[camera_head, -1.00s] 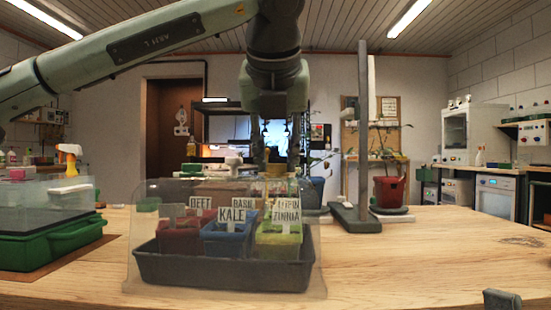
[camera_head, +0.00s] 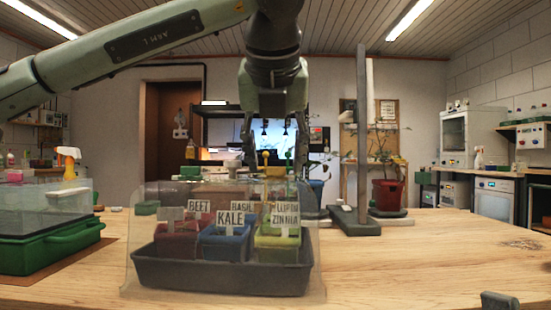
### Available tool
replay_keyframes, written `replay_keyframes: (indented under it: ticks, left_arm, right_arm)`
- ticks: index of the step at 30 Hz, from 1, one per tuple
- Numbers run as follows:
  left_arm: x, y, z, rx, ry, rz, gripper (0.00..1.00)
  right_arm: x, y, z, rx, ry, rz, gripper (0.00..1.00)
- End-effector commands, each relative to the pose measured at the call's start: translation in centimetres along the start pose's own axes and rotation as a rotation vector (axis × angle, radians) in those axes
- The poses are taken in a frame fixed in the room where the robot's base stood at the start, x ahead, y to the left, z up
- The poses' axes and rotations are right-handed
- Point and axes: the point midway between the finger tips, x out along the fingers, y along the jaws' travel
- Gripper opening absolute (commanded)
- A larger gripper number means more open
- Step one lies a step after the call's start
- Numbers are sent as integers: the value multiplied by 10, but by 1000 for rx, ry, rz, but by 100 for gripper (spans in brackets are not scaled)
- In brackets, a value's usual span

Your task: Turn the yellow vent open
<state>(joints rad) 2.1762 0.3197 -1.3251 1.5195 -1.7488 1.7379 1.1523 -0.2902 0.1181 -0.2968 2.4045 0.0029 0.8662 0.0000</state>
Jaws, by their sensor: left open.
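The yellow vent (camera_head: 274,172) is a small knob on top of a clear dome (camera_head: 137,225). The dome covers a dark seedling tray (camera_head: 220,277) with red, blue and yellow-green pots and name tags. My left gripper (camera_head: 275,160) points straight down over the vent, open, with one finger on each side of it. The fingers look apart from the vent, and I cannot tell their exact depth. A pale grey knob (camera_head: 233,165) stands on the dome left of the vent.
A green tray with a clear cover (camera_head: 45,255) stands at the left, with a spray bottle (camera_head: 68,160) behind it. A grey post on a base (camera_head: 362,215) and a red potted plant (camera_head: 387,193) stand behind right. The table's right side is mostly clear.

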Motion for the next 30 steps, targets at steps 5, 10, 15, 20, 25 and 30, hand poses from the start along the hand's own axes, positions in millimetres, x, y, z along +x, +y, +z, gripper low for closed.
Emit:
replay_keyframes:
  ticks: [5,10,15,20,25,30]
  left_arm:
    - [-32,-1,1,0,-5,-2,50]
    - [-70,-1,0,1,-4,-2,50]
    - [-98,-1,0,0,-3,-2,50]
    - [-111,0,0,0,-2,0,50]
    - [-114,0,0,1,-1,0,50]
    - [-114,0,0,1,-1,-1,50]
  right_arm:
    - [0,0,0,0,-1,2,48]
    - [0,0,0,0,-1,3,48]
    - [0,0,0,0,-1,3,48]
    - [0,0,0,0,-1,3,48]
    - [0,0,0,0,-1,3,48]
    - [0,0,0,0,-1,3,48]
